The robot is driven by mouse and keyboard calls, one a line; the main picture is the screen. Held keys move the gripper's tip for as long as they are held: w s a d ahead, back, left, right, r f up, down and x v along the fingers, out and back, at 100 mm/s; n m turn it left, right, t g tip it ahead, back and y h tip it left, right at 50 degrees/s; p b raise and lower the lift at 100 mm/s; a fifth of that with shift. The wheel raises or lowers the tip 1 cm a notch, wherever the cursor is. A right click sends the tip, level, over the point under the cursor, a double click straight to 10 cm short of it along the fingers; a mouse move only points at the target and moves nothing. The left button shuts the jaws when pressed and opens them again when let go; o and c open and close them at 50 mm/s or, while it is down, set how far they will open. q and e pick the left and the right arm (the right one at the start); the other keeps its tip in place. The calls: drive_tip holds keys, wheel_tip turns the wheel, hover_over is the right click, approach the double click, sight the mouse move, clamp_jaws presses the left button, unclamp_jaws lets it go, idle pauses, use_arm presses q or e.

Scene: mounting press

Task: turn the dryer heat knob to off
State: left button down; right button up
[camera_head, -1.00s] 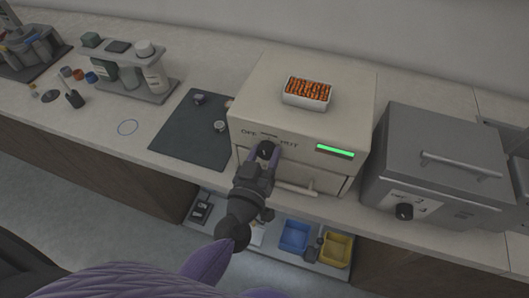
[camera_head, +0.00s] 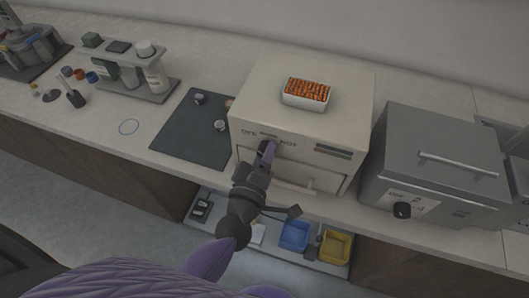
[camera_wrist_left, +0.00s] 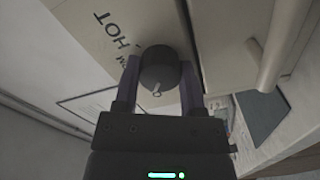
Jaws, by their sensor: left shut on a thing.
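The dryer (camera_head: 300,125) is a cream box on the bench with OFF and HOT lettering on its front. Its dark heat knob (camera_wrist_left: 159,70) sits between the two fingers of my left gripper (camera_wrist_left: 160,88) in the left wrist view. My left gripper (camera_head: 267,150) is shut on the knob at the dryer's front in the head view, hiding most of the knob there. The indicator strip (camera_head: 333,151) on the dryer's front is dark. The knob's exact pointing direction is hard to read. My right gripper is not in view.
A white tray of orange pieces (camera_head: 306,105) stands on the dryer. The dryer's handle (camera_head: 296,185) is just below and right of my left gripper. A grey machine (camera_head: 440,150) with a black knob stands to the right. Blue (camera_head: 295,235) and yellow bins (camera_head: 335,247) sit below.

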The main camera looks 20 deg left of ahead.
use_arm(q)
drive_tip(key=shift+n, duration=0.6)
drive_tip(key=shift+c, duration=0.8)
unclamp_jaws()
drive_tip(key=shift+s, duration=0.1)
drive_tip(key=s, duration=0.9)
drive_tip(key=shift+s+a, duration=0.2)
drive_tip(key=shift+s, duration=0.15)
